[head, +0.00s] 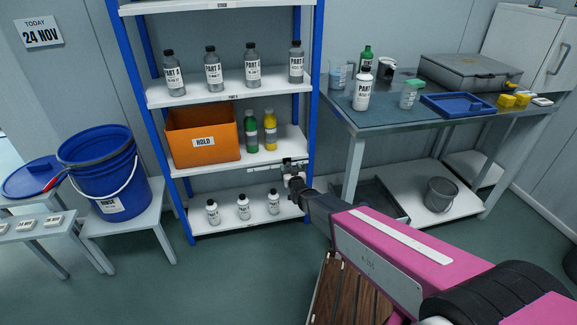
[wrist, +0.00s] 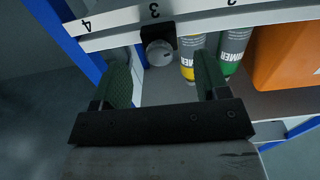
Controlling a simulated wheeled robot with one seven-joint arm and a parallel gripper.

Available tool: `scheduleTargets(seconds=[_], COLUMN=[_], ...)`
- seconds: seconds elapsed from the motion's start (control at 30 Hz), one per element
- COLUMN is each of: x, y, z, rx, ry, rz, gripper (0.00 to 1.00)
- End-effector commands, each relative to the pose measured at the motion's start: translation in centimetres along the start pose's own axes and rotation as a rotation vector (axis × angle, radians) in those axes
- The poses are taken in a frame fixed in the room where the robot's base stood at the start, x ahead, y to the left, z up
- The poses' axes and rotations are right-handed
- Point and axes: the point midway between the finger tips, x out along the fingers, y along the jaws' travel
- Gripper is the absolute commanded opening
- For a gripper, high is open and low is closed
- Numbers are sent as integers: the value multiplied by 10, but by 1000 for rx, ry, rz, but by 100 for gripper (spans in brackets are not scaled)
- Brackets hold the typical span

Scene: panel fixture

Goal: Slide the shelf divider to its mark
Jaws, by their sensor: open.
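The shelf divider shows in the wrist view as a black block with a round grey knob (wrist: 159,53) on a white numbered rail (wrist: 105,39). The rail carries upside-down numerals 4, 3 and 2, and the block sits close to the 3. My gripper (wrist: 162,72) is open, its two green-padded fingers on either side of the knob with gaps between. It holds nothing. In the head view my gripper (head: 293,178) is at the right end of the middle shelf's front edge, by the rail (head: 264,168). I cannot tell which number is the mark.
An orange HOLD bin (head: 203,136), a green bottle (head: 251,133) and a yellow bottle (head: 270,130) stand on the middle shelf behind the rail. Small white bottles (head: 243,208) stand below. The blue right post (head: 316,90) rises close to my gripper. A workbench (head: 345,112) stands right.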

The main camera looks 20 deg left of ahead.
Motion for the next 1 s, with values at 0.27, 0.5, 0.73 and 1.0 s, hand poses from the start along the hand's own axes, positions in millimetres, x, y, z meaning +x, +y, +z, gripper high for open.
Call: scheduleTargets(seconds=[0.27, 0.5, 0.73, 1.0], x=[-53, -64, -63, -63], y=[0, 0, 0, 0], z=[-1, 0, 0, 0], rx=[0, 0, 0, 0], ry=[-1, 0, 0, 0], rz=[0, 0, 0, 0], gripper=[68, 68, 68, 68])
